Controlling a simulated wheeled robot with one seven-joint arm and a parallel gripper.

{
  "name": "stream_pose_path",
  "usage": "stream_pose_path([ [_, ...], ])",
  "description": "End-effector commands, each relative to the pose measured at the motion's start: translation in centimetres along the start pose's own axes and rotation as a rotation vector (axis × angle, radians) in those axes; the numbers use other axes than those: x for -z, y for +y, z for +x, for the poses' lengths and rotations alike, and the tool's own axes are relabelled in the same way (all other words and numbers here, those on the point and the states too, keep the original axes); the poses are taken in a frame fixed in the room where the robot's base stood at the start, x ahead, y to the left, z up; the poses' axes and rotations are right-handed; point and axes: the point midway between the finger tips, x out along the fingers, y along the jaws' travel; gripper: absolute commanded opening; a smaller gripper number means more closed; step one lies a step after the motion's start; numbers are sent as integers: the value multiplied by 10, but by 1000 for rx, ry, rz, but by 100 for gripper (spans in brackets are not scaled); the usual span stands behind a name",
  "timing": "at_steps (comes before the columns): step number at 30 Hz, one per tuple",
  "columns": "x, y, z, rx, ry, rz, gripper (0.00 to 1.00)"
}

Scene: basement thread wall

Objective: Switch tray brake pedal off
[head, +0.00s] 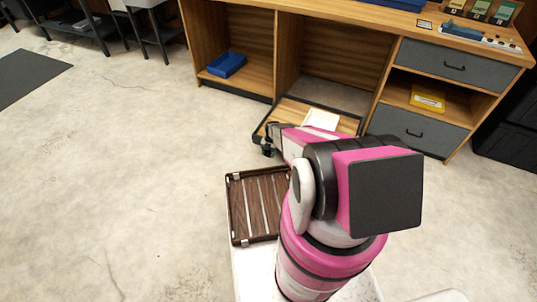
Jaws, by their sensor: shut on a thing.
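A low wooden tray (290,109) with a dark edge sticks out from the middle bay of the bench at floor level. A pale flat item (321,119) lies on it. My gripper (267,147) is at the tray's near left corner, low over the floor. It is shut on a small dark part there. That part is too small and too hidden for me to tell whether it is the brake pedal or how it is set. My pink and white arm covers the tray's near side.
The wooden bench has a blue bin (227,64) in the left bay, a yellow box (427,98) on the right shelf and grey drawers (451,62). A brown slatted tray (258,205) is beside my arm. The floor to the left is clear up to a dark mat (30,75).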

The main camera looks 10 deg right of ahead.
Motion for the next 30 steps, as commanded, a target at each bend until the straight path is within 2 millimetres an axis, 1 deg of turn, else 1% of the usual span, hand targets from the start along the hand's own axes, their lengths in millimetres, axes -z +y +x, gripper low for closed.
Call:
stream_pose_path([
  [8, 0, 0, 0, -1, 2, 0, 10],
  [9, 0, 0, 0, -1, 2, 0, 63],
  [10, 0, 0, 0, -1, 2, 0, 73],
  [11, 0, 0, 0, -1, 2, 0, 79],
  [19, 0, 0, 0, -1, 1, 0, 79],
  [23, 0, 0, -4, -1, 1, 0, 79],
  [26, 0, 0, -12, -1, 0, 0, 79],
  [30, 1, -1, -31, -1, 0, 0, 79],
])
